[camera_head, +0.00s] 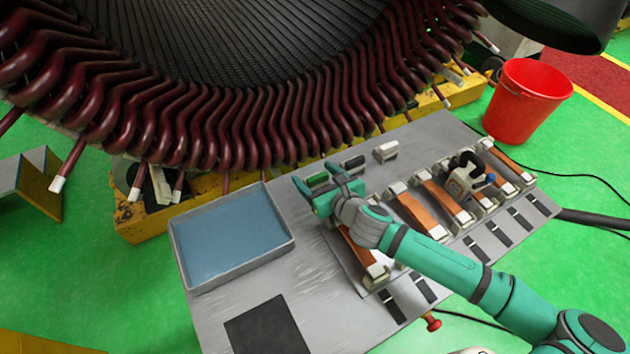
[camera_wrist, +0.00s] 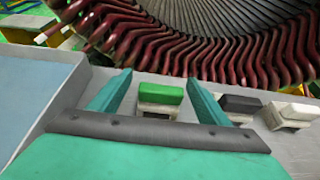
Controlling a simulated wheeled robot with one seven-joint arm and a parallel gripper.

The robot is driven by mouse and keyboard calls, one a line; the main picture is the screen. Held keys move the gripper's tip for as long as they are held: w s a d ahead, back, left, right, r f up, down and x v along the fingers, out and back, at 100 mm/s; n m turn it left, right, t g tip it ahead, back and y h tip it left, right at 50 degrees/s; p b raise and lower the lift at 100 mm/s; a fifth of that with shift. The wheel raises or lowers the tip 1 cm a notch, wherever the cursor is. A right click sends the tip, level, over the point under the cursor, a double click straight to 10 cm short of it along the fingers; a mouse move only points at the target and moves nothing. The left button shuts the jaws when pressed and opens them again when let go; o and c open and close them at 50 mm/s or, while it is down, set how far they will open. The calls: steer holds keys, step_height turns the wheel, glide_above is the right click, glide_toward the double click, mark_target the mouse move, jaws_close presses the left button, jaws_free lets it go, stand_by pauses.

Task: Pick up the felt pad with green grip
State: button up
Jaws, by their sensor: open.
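The felt pad with green grip (camera_wrist: 160,95) stands on the grey work table in the wrist view, a green block on a pale base. In the head view its green top (camera_head: 317,179) shows just beyond my gripper. My gripper (camera_wrist: 155,90) is open, with one teal finger on each side of the pad in the picture. The gripper (camera_head: 328,190) is empty. I cannot tell whether the fingertips reach around the pad or stop short of it.
A pad with black grip (camera_head: 354,164) and one with white grip (camera_head: 386,151) stand to the right. A blue-bottomed tray (camera_head: 291,246) lies left. Orange-brown pieces in holders (camera_head: 411,213) stand right. The stator with dark red coils (camera_head: 240,125) overhangs behind. A red bucket (camera_head: 525,100) stands far right.

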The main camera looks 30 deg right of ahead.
steer(key=shift+a, duration=0.2)
steer(key=c, duration=0.9)
steer(key=shift+s+d, duration=0.15)
steer(key=shift+d, duration=0.1)
steer(key=shift+c, duration=1.3)
steer(key=shift+s+d, duration=0.2)
steer(key=shift+d, duration=0.05)
steer(key=shift+a+r, duration=0.1)
